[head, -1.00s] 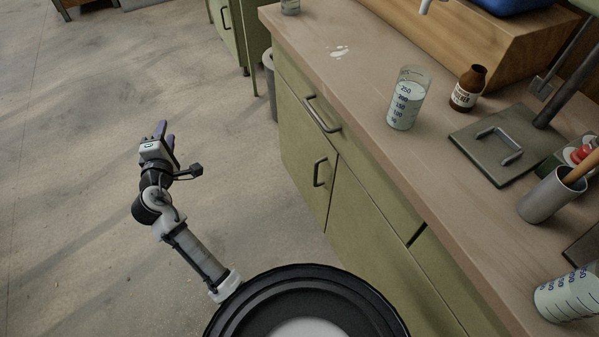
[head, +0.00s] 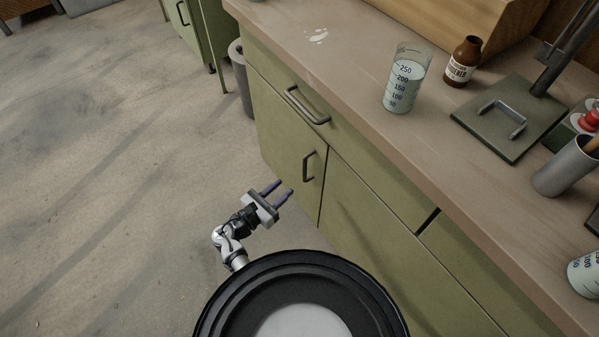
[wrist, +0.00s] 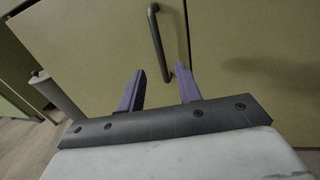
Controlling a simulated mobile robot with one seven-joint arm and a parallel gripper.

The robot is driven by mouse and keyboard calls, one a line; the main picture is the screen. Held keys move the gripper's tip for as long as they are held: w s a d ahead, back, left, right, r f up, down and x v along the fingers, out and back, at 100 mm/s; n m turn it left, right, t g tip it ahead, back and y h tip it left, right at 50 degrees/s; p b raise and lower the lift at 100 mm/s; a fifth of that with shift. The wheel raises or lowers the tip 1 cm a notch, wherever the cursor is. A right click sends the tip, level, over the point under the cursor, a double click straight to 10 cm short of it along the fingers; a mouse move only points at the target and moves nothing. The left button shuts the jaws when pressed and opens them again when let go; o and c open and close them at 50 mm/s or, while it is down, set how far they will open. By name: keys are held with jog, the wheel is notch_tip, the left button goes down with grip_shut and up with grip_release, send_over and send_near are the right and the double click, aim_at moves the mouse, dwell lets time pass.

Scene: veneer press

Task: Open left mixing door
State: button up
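The left mixing door (head: 284,150) is a green cabinet door below a drawer, and it is shut. Its dark bar handle (head: 308,166) stands upright near the door's right edge. My gripper (head: 280,188) is open and empty, with two purple fingers pointing toward the door, short of the handle and lower left of it. In the wrist view the handle (wrist: 156,36) rises ahead of and between the open fingers (wrist: 160,84); its lower end shows near the right fingertip. I cannot tell whether they touch there.
A drawer with a bar handle (head: 306,105) sits above the door. The countertop (head: 345,62) holds a beaker (head: 407,80), a brown bottle (head: 463,62) and a metal cup (head: 566,168). A grey bin (head: 241,78) stands beyond the cabinet. The floor at left is clear.

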jog(key=x, duration=0.8)
jog(key=shift+w, duration=0.2)
jog(key=shift+d, duration=0.15)
grip_shut()
